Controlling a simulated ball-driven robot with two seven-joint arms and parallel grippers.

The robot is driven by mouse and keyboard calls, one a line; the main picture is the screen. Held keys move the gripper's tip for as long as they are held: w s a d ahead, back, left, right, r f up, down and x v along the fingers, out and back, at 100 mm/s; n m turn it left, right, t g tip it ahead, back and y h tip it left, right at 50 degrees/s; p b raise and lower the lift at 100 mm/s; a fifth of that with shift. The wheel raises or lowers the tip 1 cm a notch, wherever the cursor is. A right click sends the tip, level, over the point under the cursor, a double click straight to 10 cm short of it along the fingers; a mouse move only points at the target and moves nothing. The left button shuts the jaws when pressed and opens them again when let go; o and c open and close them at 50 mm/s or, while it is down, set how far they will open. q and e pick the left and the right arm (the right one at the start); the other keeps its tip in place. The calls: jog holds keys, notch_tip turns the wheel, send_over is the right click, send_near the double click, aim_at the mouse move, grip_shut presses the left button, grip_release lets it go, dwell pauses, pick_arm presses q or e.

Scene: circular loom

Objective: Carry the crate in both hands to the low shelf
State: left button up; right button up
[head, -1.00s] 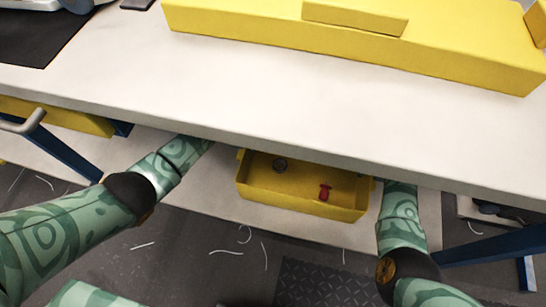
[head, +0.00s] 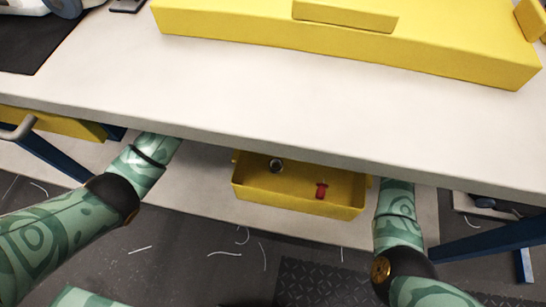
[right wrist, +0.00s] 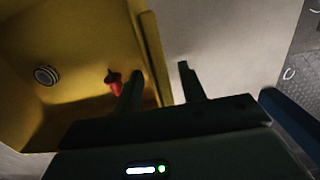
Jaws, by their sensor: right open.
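The yellow crate (head: 300,200) is under the worktop's front edge, over the pale low shelf (head: 205,190), and appears to rest on it. It holds a round grey-and-dark part (head: 276,166) and a red part (head: 321,190). My right gripper (right wrist: 160,85) is open in the right wrist view. One finger is on the inner side of the crate's right wall (right wrist: 152,50), the other outside it. I cannot tell whether either touches. The worktop hides this gripper in the head view. My left arm reaches under the worktop left of the crate; its gripper is hidden.
The white worktop (head: 270,100) overhangs the crate and carries a long yellow block (head: 330,40). Blue table legs stand at left (head: 55,155) and right (head: 490,243). White scraps lie on the dark floor (head: 190,270).

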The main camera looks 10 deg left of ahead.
notch_tip(320, 180, up, 10)
jog(key=shift+s+r, duration=0.15)
jog(key=shift+s, duration=0.2)
jog(key=shift+s, duration=0.1)
dwell(0.3)
